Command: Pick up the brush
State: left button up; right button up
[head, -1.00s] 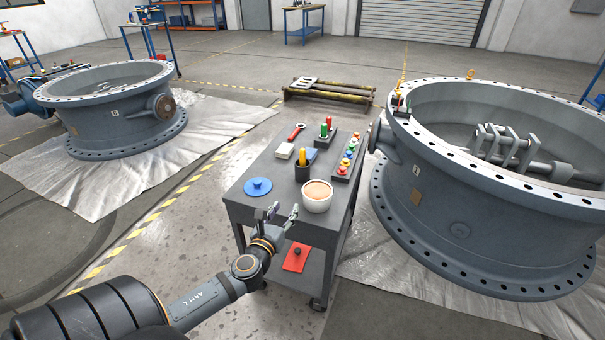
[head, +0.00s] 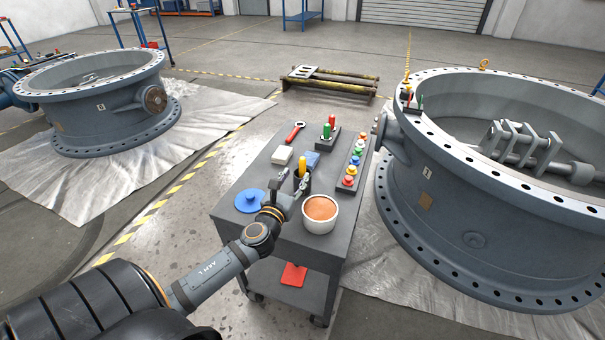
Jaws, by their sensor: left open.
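A yellow upright handle (head: 302,166), likely the brush, stands in a dark cup (head: 305,184) on the grey trolley (head: 262,166). The handle's lower end is hidden in the cup. My left gripper (head: 290,187) is open and empty over the trolley's near part, just in front of the cup. Its fingers point toward the handle and partly cover the cup. Whether a finger touches the cup cannot be told. My right gripper is not in view.
A white pot with orange-brown contents (head: 320,212) stands close right of my gripper, a blue lid (head: 249,201) to its left. A large valve body (head: 470,215) stands right of the trolley.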

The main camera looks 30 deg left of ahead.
aim_at(301, 167)
pick_arm(q)
jog(key=shift+w+a, duration=0.1)
jog(key=shift+w, duration=0.4)
jog(key=shift+w+r, duration=0.1)
jog(key=shift+w, duration=0.1)
jog(key=x, duration=0.5)
jog(key=shift+r, duration=0.2)
jog(key=shift+c, duration=0.4)
grip_shut()
